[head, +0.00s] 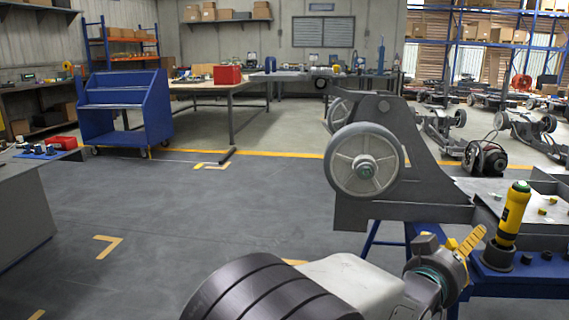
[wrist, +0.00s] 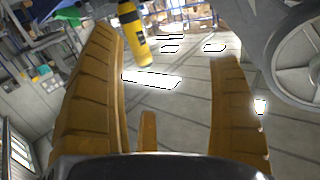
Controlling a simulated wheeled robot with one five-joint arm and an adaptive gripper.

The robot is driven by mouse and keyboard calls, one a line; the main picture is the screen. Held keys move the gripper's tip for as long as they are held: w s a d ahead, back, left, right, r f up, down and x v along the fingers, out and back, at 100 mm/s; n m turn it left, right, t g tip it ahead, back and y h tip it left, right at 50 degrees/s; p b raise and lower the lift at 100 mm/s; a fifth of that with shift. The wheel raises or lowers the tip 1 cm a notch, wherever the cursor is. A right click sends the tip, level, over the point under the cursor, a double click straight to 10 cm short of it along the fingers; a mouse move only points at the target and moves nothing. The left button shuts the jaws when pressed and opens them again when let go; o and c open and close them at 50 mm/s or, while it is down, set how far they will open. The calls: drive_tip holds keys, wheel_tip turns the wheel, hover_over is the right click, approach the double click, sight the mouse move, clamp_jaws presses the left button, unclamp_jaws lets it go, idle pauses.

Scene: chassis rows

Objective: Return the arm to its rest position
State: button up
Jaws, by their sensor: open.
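My arm reaches in from the bottom of the head view, with a dark ribbed section and a pale link. My gripper (head: 470,240) is at its end, at the lower right, with a yellow finger raised beside the yellow screwdriver-like tool (head: 514,215). In the wrist view my gripper (wrist: 170,50) is open, its two yellow fingers wide apart with nothing held between them. The yellow tool (wrist: 133,35) shows beyond the left finger there. In the head view it stands upright in a dark holder (head: 497,257) on a blue stand.
A grey chassis (head: 400,190) with a large wheel (head: 364,165) stands close to my gripper, on the blue stand (head: 530,280). A grey bench (head: 25,215) is at the left edge. A blue cart (head: 125,110) stands farther back.

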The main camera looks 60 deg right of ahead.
drive_tip(key=w+a+r+n+t+y+p, duration=0.35)
drive_tip(key=w+p, duration=0.35)
drive_tip(key=w, duration=0.5)
drive_tip(key=w+a+r+n+t+y+p, duration=0.2)
drive_tip(key=w+a+r+n+t+p, duration=0.4)
drive_tip(key=w, duration=0.5)
drive_tip(key=w+a+r+n+t+y+p, duration=0.15)
drive_tip(key=w+a+r+y+p, duration=0.3)
drive_tip(key=w+a+p, duration=0.55)
drive_tip(key=s+a+r+n+g+y+p, duration=0.1)
drive_tip(key=s+a+r+n+y+p, duration=0.1)
drive_tip(key=a+p, duration=0.3)
drive_tip(key=s+a+r+n+g+y+p, duration=0.1)
drive_tip(key=a+r+n+p, duration=0.3)
drive_tip(key=a, duration=0.6)
drive_tip(key=s+a+r+n+g+y+p, duration=0.1)
drive_tip(key=s+a+r+n+y+p, duration=0.2)
drive_tip(key=a+r+p, duration=0.2)
drive_tip(key=shift+s+a+g+y+p, duration=0.15)
drive_tip(key=shift+a+g+y+p, duration=0.2)
drive_tip(key=shift+a+p, duration=1)
drive_tip(key=shift+a+r, duration=0.1)
drive_tip(key=shift+a, duration=0.15)
